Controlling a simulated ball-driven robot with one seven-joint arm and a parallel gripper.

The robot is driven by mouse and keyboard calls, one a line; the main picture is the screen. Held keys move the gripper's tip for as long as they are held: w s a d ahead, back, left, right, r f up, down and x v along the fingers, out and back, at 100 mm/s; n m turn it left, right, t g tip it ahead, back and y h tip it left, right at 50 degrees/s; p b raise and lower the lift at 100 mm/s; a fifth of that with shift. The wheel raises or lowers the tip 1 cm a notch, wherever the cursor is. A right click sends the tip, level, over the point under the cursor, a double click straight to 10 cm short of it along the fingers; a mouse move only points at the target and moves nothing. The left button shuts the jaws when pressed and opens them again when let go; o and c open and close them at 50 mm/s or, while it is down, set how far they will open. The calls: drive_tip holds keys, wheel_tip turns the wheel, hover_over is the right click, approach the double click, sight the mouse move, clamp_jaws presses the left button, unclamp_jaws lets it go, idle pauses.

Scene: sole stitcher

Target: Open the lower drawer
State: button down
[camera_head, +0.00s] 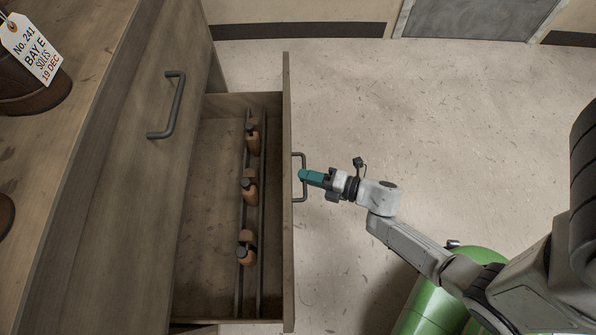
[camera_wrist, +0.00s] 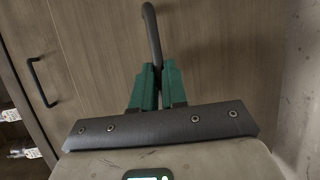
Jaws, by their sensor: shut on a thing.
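The lower drawer (camera_head: 207,215) is pulled out of the wooden cabinet, with its inside in view from above. Its front panel (camera_head: 288,240) stands apart from the cabinet and carries a dark bar handle (camera_head: 299,157). My gripper (camera_head: 304,175) has green fingers and is at this handle, outside the drawer front. In the wrist view my gripper (camera_wrist: 153,82) is shut on the handle (camera_wrist: 152,35), which rises from between the fingertips. The upper drawer's handle (camera_head: 168,105) shows on the closed panel; a dark handle also shows at left in the wrist view (camera_wrist: 43,82).
Inside the drawer, brown pieces (camera_head: 249,185) sit along a rail of dark bars. A tag (camera_head: 30,47) and a dark round-edged object (camera_head: 35,95) are on the cabinet top. The pale floor (camera_head: 400,120) right of the drawer is clear. A grey door (camera_head: 475,18) is at the back.

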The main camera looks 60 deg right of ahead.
drive_tip(key=shift+s+d, duration=0.25)
drive_tip(key=shift+s, duration=0.1)
drive_tip(key=c, duration=1.2)
unclamp_jaws()
drive_tip(key=p+v, duration=0.2)
drive_tip(key=v, duration=0.8)
drive_tip(key=shift+s, duration=0.35)
